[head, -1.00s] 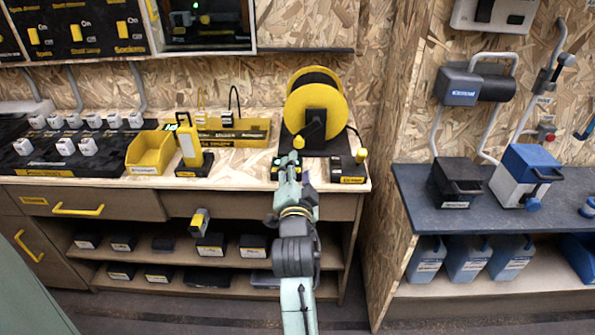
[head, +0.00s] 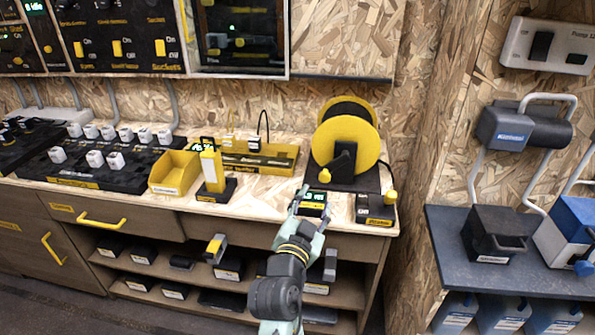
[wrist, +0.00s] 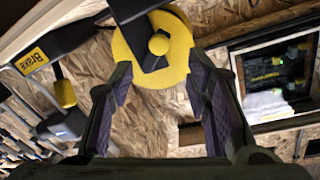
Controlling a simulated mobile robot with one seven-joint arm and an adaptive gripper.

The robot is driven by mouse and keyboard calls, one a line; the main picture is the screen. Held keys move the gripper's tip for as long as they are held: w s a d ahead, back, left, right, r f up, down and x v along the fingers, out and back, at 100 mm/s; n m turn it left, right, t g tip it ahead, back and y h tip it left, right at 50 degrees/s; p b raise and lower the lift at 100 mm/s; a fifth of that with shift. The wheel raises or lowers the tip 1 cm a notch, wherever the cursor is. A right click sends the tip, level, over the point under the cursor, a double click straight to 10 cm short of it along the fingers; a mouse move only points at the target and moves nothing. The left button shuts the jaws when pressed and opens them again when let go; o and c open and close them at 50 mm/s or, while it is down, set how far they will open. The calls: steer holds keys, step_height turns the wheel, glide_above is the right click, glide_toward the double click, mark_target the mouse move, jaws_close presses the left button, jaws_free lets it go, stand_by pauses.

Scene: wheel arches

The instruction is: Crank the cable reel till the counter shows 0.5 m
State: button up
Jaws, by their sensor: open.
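The cable reel (head: 362,138) has yellow discs on a black stand at the right end of the wooden bench. Its crank has a yellow knob (head: 324,176), low at the front in the head view. The knob (wrist: 159,44) also shows in the wrist view, in front of the yellow disc. A small counter (head: 313,198) with a lit green display stands on the bench before the reel; its digits are too small to read surely. The brake block (head: 372,207) with a yellow knob is to its right. My gripper (head: 308,200) is open and empty, just below and in front of the crank knob.
A yellow bin (head: 174,172), a black-and-yellow upright device (head: 213,172) and a yellow tray (head: 262,158) stand left of the reel. A wooden partition (head: 430,130) rises to the right. Bare bench top lies left of the counter.

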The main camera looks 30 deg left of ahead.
mark_target(324, 178)
steer(key=w+p, duration=0.1)
steer(key=w, duration=0.2)
steer(key=w+a+p, duration=0.1)
steer(key=w, duration=0.3)
steer(key=w+p, duration=0.1)
steer(key=w, duration=0.2)
steer(key=shift+w+a, duration=0.2)
steer(key=shift+w, duration=0.1)
jaws_close()
stand_by(0.5)
